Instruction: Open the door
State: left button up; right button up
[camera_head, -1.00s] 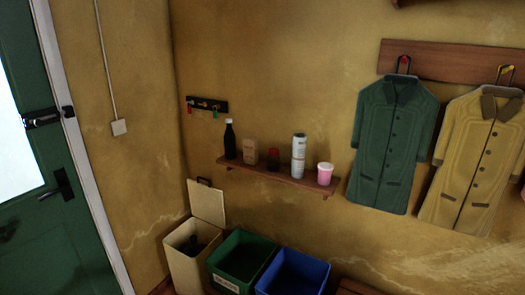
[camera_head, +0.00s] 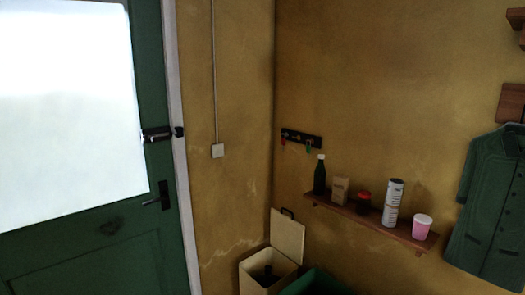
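The green door (camera_head: 90,255) with a large bright window pane fills the left of the head view and is shut in its pale frame (camera_head: 178,150). A dark lever handle (camera_head: 157,197) sits near the door's right edge. A dark bolt or latch (camera_head: 160,134) is above it, reaching across to the frame. A small dark shape (camera_head: 112,226) lies lower on the door, too dim to identify. Neither of my grippers is in view.
A cream bin (camera_head: 258,272) with a raised lid and a green crate (camera_head: 315,284) stand in the corner right of the door. A wall shelf (camera_head: 375,222) holds several containers. A key rack (camera_head: 301,138) and a green coat (camera_head: 490,205) hang on the wall.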

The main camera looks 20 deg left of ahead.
aim_at(123, 247)
jog(key=u, duration=1.25)
